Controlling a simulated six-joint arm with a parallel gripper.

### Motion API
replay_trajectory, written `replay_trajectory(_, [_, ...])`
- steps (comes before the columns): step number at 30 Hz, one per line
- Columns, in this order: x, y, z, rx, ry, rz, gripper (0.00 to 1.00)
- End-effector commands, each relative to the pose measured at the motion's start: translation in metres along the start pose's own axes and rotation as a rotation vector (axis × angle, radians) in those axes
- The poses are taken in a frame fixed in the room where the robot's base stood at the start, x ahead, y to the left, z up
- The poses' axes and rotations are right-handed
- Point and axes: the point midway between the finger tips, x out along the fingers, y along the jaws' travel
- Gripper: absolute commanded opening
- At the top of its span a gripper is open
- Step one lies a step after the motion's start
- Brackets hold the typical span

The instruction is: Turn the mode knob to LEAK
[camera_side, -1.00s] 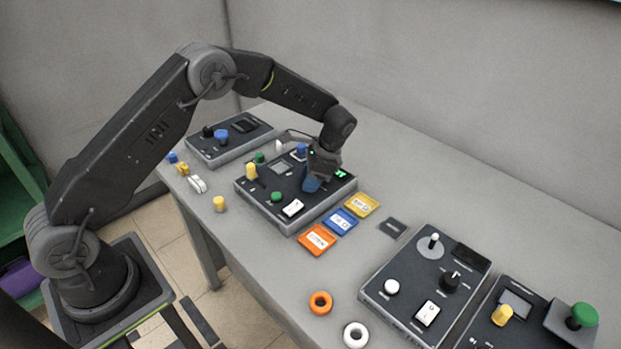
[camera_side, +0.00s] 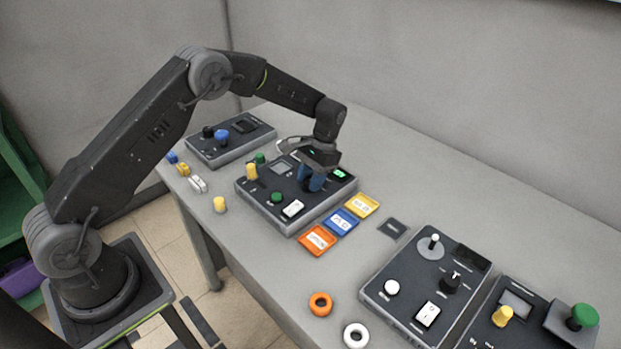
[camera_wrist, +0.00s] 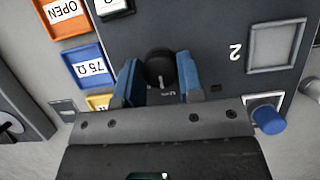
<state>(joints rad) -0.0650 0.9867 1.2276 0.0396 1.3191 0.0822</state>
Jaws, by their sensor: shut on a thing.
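The black round knob (camera_wrist: 159,66) with a pale pointer mark stands on the dark panel in the wrist view. My gripper (camera_wrist: 159,80) has its two blue fingers on either side of the knob and is shut on it. In the side view my gripper (camera_side: 311,183) reaches down onto the middle panel (camera_side: 262,203), and its fingers hide the knob there. The markings around the knob are too small or covered to read, so I cannot tell which mode it points to.
Green, yellow and white controls crowd this panel; a blue knob (camera_wrist: 268,119) stands near my gripper. OPEN (camera_wrist: 64,13) and 75 Ω (camera_wrist: 90,67) trays lie beside the panel. Another panel with a black knob (camera_side: 451,282) stands right. Orange (camera_side: 320,303) and white rings lie in front.

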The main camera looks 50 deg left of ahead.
Motion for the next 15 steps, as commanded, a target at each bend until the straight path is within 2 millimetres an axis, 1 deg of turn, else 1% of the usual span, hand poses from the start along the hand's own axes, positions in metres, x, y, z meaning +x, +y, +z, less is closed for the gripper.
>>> replay_trajectory(6, [-0.0014, 0.0, 0.0001, -0.031, 0.002, 0.014, 0.11])
replay_trajectory(15, [-0.0015, 0.0, 0.0, -0.033, 0.003, 0.015, 0.11])
